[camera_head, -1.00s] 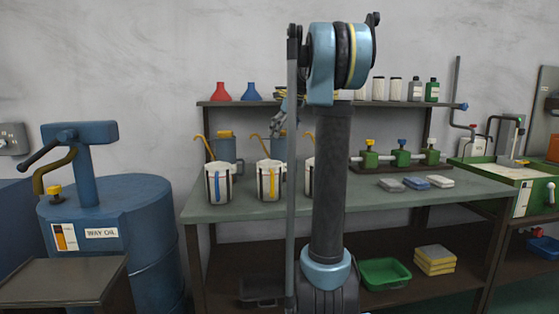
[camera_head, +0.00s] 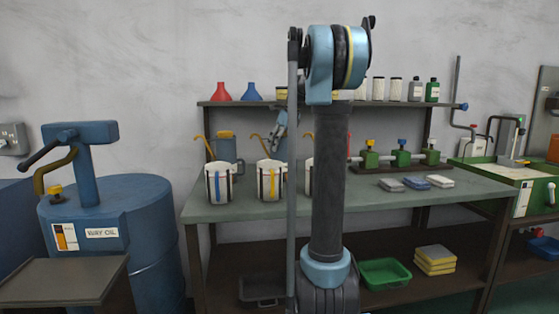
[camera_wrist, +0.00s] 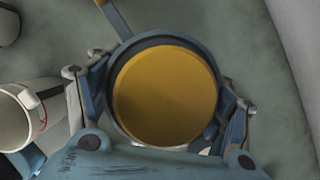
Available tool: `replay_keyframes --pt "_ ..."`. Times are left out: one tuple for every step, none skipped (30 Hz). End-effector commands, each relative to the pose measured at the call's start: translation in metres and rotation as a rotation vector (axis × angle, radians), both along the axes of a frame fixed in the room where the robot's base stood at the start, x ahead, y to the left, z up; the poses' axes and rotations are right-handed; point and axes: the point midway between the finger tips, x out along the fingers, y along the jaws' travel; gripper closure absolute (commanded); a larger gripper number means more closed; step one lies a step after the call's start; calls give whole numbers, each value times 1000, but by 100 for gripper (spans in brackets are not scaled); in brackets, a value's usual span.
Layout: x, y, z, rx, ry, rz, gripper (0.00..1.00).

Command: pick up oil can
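The oil can shows in the wrist view as a round yellow top (camera_wrist: 165,95) inside a dark blue rim, seen from above, with a bar-like part running to the upper left. My gripper (camera_wrist: 160,100) has its fingers spread on either side of this rim. They look very close to it; I cannot tell whether they touch. In the head view my gripper (camera_head: 281,128) is low over the bench behind a white container with a yellow strip. The can below it is mostly hidden, with its curved orange spout (camera_head: 257,138) showing. A similar blue-grey can (camera_head: 224,148) stands to the left.
White containers (camera_head: 219,183) stand along the front of the bench (camera_head: 240,210); one (camera_wrist: 15,118) is close left in the wrist view. A shelf (camera_head: 235,103) with funnels and bottles runs above. Green valve blocks (camera_head: 401,158) and cloths are to the right.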

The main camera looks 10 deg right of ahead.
Motion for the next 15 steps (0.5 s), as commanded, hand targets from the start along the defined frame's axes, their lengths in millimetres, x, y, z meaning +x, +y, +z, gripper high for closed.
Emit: replay_keyframes --pt "0 0 0 -1 -1 0 52" --pt "0 -1 0 0 0 -1 58" --pt "0 -1 0 0 0 -1 68" --pt "0 -1 0 -1 0 -1 74" --pt "0 -1 0 -1 1 -2 81" --pt "0 -1 0 -1 1 -2 90" --pt "0 -1 0 0 0 -2 91" --pt "0 -1 0 0 0 -2 91" --pt "0 -1 0 0 0 -2 91" --pt "0 -1 0 -1 1 -2 91" --pt "0 -1 0 -1 0 -1 91" --pt "0 -1 0 -1 0 -1 91" --pt "0 -1 0 -1 0 -1 91" --pt "0 -1 1 -1 0 -1 91" --pt "0 -1 3 -1 0 -1 91"
